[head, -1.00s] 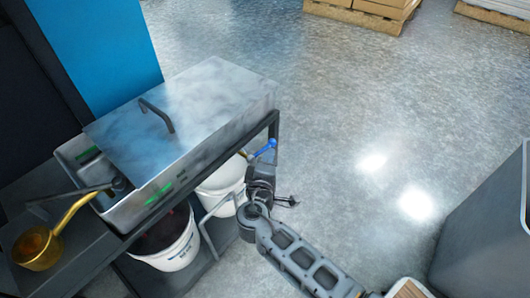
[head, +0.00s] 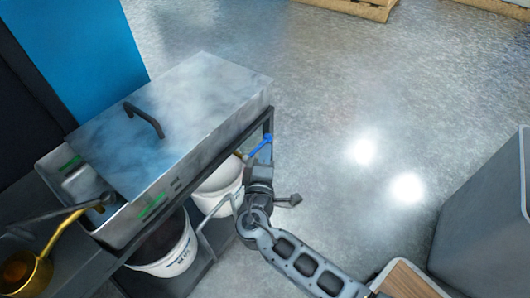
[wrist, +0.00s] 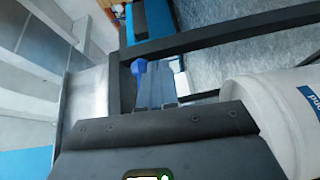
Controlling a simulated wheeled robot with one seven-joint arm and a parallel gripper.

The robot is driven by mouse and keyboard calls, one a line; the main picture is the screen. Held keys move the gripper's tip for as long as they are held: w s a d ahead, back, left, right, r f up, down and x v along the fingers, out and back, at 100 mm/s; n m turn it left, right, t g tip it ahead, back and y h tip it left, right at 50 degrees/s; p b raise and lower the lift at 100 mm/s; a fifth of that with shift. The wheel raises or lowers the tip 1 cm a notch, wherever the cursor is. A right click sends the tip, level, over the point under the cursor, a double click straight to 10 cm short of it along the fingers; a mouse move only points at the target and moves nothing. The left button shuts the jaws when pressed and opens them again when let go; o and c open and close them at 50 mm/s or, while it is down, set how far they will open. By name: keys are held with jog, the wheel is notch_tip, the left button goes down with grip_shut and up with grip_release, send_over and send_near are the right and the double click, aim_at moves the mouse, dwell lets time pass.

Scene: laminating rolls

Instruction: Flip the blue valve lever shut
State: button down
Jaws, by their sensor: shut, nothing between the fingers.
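The blue valve lever (head: 260,146) sticks out at the near right corner of the metal tank (head: 185,165), below its rim, pointing up and right. In the wrist view its round blue end (wrist: 139,67) shows just beyond and left of my fingertips. My gripper (wrist: 157,82) is shut and empty, its fingers close to the lever. I cannot tell whether they touch it. In the head view my gripper (head: 259,168) is just below the lever, partly hidden by my wrist. The valve body is mostly hidden.
A dark frame post (head: 270,122) stands beside the lever. White buckets (head: 222,180) sit under the tank, one near my gripper. A grey bin (head: 480,215) stands at the right. The floor between is clear.

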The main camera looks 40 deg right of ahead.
jog(key=s+a+f+p, duration=0.1)
jog(key=s+a+f, duration=0.5)
jog(key=s, duration=0.1)
jog(key=shift+s+a, duration=0.3)
jog(key=shift+a, duration=0.1)
jog(key=shift+f, duration=0.1)
